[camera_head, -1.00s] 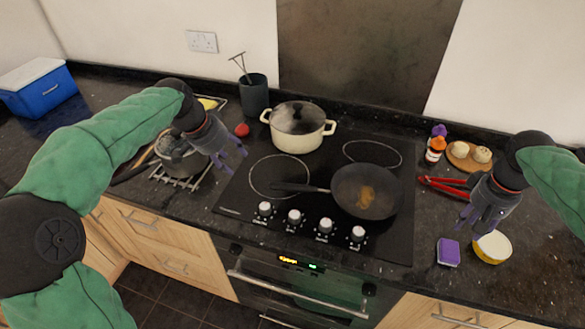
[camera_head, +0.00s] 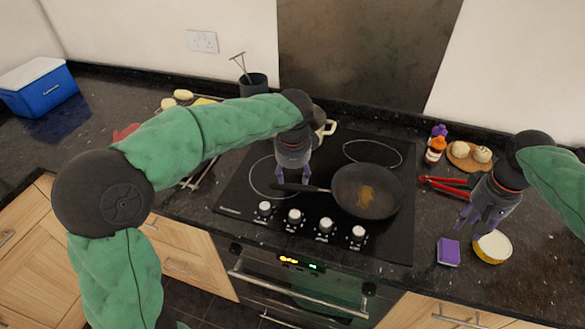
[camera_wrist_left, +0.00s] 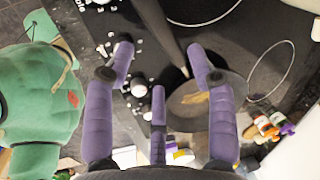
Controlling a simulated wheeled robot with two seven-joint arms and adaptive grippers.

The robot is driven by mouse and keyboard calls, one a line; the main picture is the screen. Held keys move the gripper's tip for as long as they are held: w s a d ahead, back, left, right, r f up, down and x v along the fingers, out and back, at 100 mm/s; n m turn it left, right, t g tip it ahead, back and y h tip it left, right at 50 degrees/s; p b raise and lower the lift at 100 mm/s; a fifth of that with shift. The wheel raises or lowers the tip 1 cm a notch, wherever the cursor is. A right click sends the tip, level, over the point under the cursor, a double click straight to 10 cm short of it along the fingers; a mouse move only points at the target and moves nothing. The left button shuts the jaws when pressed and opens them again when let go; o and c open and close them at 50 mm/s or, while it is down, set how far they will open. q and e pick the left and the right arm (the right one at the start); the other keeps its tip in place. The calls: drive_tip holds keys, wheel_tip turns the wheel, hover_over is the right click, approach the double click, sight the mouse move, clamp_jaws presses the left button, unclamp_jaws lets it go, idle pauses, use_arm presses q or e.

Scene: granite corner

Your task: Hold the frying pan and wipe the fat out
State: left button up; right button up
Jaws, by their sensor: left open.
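The dark frying pan (camera_head: 345,203) sits on the right part of the hob, its handle (camera_head: 300,187) pointing left. A brownish-orange patch of fat (camera_head: 367,193) lies in it. My left gripper (camera_head: 291,180) is open, fingers down, over the handle. In the left wrist view the handle (camera_wrist_left: 163,35) runs between the spread fingers of my left gripper (camera_wrist_left: 165,75), and the pan (camera_wrist_left: 185,112) lies beyond; I see no grip. My right gripper (camera_head: 479,222) hangs open and empty right of the hob, above the counter, near a purple sponge (camera_head: 448,251).
Red-handled tongs (camera_head: 443,183), an orange-capped bottle (camera_head: 435,150) and a wooden board (camera_head: 463,163) are behind. The cream pot (camera_head: 328,128) is mostly hidden by my left arm. Knobs (camera_head: 325,225) line the hob front.

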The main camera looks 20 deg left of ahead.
sight(293, 188)
use_arm(q)
drive_tip(key=f, duration=0.3)
drive_tip(key=w+f, duration=0.1)
drive_tip(key=f, duration=0.5)
drive_tip(key=shift+w+a, duration=0.3)
drive_tip(key=shift+a, duration=0.1)
clamp_jaws()
